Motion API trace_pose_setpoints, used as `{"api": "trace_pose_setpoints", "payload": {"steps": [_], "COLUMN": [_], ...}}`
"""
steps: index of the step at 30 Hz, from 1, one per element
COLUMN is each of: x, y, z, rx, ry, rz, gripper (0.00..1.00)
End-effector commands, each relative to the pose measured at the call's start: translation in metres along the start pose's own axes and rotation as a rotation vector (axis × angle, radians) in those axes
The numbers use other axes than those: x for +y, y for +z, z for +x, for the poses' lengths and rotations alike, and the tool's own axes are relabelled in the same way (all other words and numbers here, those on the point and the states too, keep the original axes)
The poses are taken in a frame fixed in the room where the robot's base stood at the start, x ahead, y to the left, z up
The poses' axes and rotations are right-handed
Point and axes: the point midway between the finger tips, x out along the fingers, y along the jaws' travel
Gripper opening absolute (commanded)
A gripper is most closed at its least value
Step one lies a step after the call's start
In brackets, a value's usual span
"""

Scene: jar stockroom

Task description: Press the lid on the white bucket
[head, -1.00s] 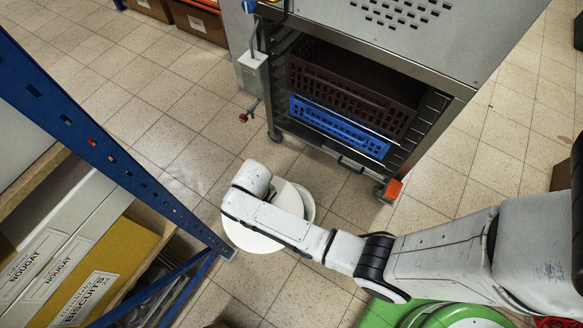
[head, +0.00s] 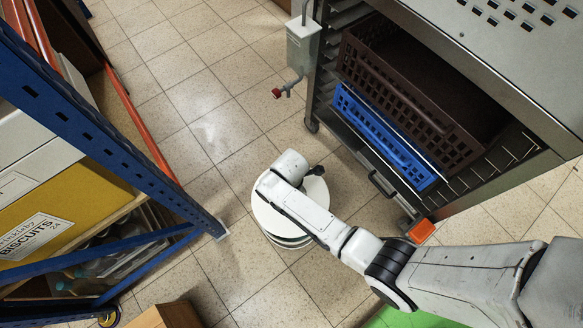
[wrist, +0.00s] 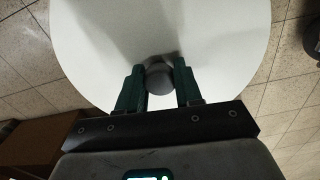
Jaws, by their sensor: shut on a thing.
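The lid (head: 266,218) is a white disc under my wrist in the head view. In the wrist view the lid (wrist: 225,35) fills most of the picture, with a round grey knob (wrist: 158,78) at its middle. My gripper (wrist: 158,72) has its two green fingers on either side of the knob and is shut on it. The white bucket (head: 289,243) stands on the floor beneath the lid, and only a little of it shows below the lid's edge. The lid lies nearly over the bucket; I cannot tell whether they touch. My arm hides part of both.
A blue shelf upright (head: 110,150) with boxes stands at left. A metal rack with a brown crate (head: 410,95) and a blue crate (head: 385,140) stands at right, with an orange corner piece (head: 421,231). A cardboard box (head: 168,315) is at the bottom. Tiled floor is clear behind the bucket.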

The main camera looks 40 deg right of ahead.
Motion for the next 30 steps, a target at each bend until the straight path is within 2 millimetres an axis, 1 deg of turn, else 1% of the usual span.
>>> {"api": "trace_pose_setpoints", "payload": {"steps": [1,3,6,9,17,30], "x": [0.0,-0.001,-0.002,-0.002,-0.002,-0.003], "y": [0.001,0.001,0.001,0.001,0.001,0.001], "z": [0.019,0.03,0.04,0.045,0.052,0.087], "rx": [0.0,0.0,-0.001,-0.001,-0.001,-0.001], "ry": [0.001,0.0,0.0,0.001,0.001,0.0], "rz": [-0.083,-0.191,-0.308,-0.376,-0.408,-0.405], "gripper": [0.03,0.03,0.03,0.03,0.03,0.03]}}
